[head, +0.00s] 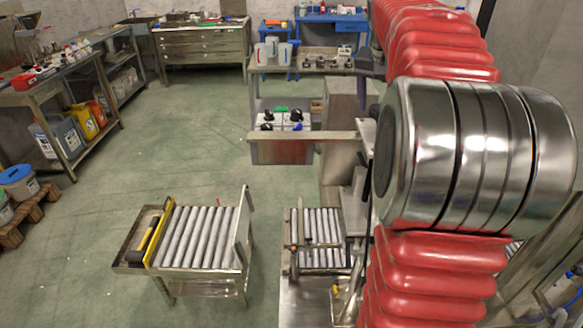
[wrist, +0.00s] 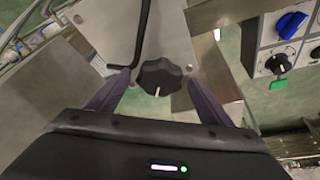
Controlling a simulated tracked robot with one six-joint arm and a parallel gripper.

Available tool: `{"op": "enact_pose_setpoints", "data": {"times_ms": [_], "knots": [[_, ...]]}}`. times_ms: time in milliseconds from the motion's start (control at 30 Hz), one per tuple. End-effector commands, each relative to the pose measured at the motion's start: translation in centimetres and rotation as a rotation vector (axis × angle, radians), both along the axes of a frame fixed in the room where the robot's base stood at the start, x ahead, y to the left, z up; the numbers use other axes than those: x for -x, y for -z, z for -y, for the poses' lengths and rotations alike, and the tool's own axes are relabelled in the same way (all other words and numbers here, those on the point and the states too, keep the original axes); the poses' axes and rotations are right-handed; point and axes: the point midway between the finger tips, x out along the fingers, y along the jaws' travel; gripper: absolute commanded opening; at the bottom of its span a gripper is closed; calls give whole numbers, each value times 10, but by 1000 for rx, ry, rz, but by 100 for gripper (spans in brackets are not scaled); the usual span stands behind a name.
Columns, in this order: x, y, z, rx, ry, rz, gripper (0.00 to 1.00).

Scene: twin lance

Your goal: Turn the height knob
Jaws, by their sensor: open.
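In the wrist view a black lobed knob (wrist: 160,77) with a white pointer line sits on a light metal plate (wrist: 158,30). The line points toward the bottom of the picture. I take it for the height knob, though no label is readable. My gripper (wrist: 158,79) is open, with one dark finger on each side of the knob. Gaps show between the fingers and the knob, so I see no contact. In the head view my red-sleeved arm covers the right side, and I cannot make out the knob there.
A control panel with a blue knob (wrist: 291,24), another black knob (wrist: 278,64) and a green button (wrist: 278,84) is close on the right. A bent black rod (wrist: 142,40) runs just left of the knob. In the head view, a roller table (head: 200,238) stands on open green floor.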

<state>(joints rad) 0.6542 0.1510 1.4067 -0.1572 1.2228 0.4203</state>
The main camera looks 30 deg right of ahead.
Motion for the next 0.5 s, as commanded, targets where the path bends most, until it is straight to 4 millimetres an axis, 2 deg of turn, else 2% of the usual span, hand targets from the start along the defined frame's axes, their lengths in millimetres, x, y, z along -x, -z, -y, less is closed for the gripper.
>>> {"op": "enact_pose_setpoints", "data": {"times_ms": [500], "knots": [[2,0,2,0,-260,1,74]]}}
